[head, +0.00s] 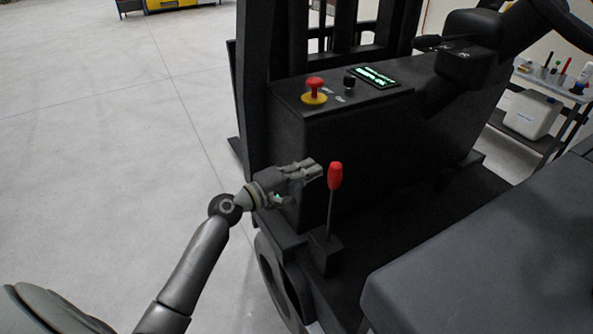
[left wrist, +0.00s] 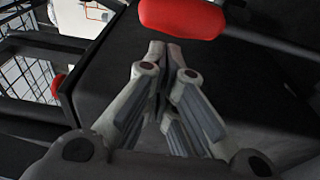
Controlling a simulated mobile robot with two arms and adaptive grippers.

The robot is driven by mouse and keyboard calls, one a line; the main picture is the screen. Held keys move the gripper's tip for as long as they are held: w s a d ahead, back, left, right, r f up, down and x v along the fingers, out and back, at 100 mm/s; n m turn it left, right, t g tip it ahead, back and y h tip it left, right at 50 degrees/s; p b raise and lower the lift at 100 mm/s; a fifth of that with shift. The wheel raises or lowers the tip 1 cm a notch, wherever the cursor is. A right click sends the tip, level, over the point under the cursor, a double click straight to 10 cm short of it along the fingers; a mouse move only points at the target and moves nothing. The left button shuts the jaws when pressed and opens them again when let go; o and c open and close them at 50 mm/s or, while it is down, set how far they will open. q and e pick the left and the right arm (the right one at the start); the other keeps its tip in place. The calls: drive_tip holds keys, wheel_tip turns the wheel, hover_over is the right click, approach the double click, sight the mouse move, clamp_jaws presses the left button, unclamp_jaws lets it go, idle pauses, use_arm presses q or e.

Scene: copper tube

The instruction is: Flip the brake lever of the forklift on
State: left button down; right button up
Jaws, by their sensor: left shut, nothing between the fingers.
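The forklift's brake lever (head: 331,200) stands upright on a black base on the forklift floor, with a red knob (head: 335,175) at its top. My left gripper (head: 318,170) is just left of the knob in the head view, at about the knob's height. The gripper is shut and empty. In the left wrist view the red knob (left wrist: 181,17) is large at the top, beyond the closed fingertips (left wrist: 165,47). I cannot tell whether the fingertips touch the knob. My right gripper is in neither view.
A black console (head: 345,125) behind the lever carries a red button (head: 314,86) on a yellow base, a black knob (head: 349,81) and a lit display (head: 375,77). A dark seat (head: 500,270) is at the right. Open grey floor (head: 110,130) lies left.

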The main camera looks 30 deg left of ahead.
use_arm(q)
drive_tip(key=shift+p+x, duration=0.35)
drive_tip(key=shift+x, duration=1.5)
